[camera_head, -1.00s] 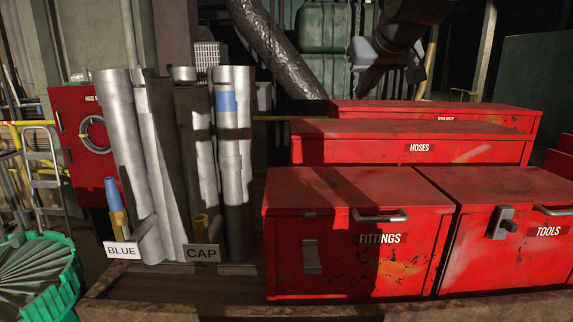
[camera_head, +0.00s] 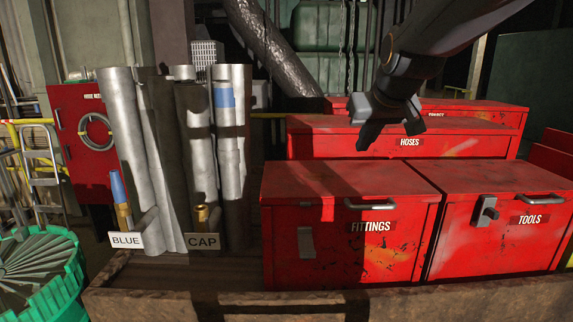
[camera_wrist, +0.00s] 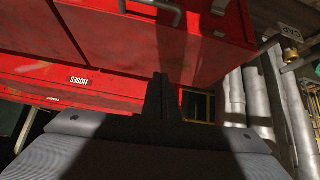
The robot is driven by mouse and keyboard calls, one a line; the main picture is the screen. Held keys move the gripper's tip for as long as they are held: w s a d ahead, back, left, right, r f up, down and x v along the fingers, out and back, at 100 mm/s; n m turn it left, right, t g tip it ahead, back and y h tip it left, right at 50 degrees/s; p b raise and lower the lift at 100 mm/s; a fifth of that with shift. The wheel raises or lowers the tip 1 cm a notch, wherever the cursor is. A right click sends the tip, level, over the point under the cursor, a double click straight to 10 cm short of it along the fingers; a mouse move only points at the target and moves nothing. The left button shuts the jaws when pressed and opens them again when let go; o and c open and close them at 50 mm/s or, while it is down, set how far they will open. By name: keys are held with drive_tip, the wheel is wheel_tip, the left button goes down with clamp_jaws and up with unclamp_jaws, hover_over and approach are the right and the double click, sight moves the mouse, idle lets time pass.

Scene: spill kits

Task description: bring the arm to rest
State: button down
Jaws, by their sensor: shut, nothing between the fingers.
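My gripper (camera_head: 366,138) hangs from my dark arm at the upper right of the head view. It is in front of the red HOSES chest (camera_head: 310,142) and above the red FITTINGS chest (camera_head: 300,178). Its fingers are together and empty. In the wrist view the closed fingers (camera_wrist: 160,95) point at red chests, with the HOSES label (camera_wrist: 78,80) upside down at the left. I cannot tell the exact gap between my gripper and the chest lids.
A TOOLS chest (camera_head: 490,245) stands right of FITTINGS. Tall silver pipes (camera_head: 228,150) stand at left, behind the BLUE sign (camera_head: 126,240) and CAP sign (camera_head: 202,242). A green slatted container (camera_head: 65,270) is at lower left. The brown tray floor (camera_head: 190,272) before the signs is bare.

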drive_tip(key=s+f+g, duration=0.4)
drive_tip(key=s+f, duration=0.7)
drive_tip(key=f, duration=0.3)
drive_tip(key=s+d+f+m+g, duration=0.1)
drive_tip(key=s+f+g, duration=0.2)
drive_tip(key=s+f, duration=0.9)
wheel_tip(320, 180, down, 2)
drive_tip(key=shift+s+d+f+g, duration=0.1)
drive_tip(key=shift+s+d+g, duration=0.2)
drive_tip(key=shift+g, duration=0.1)
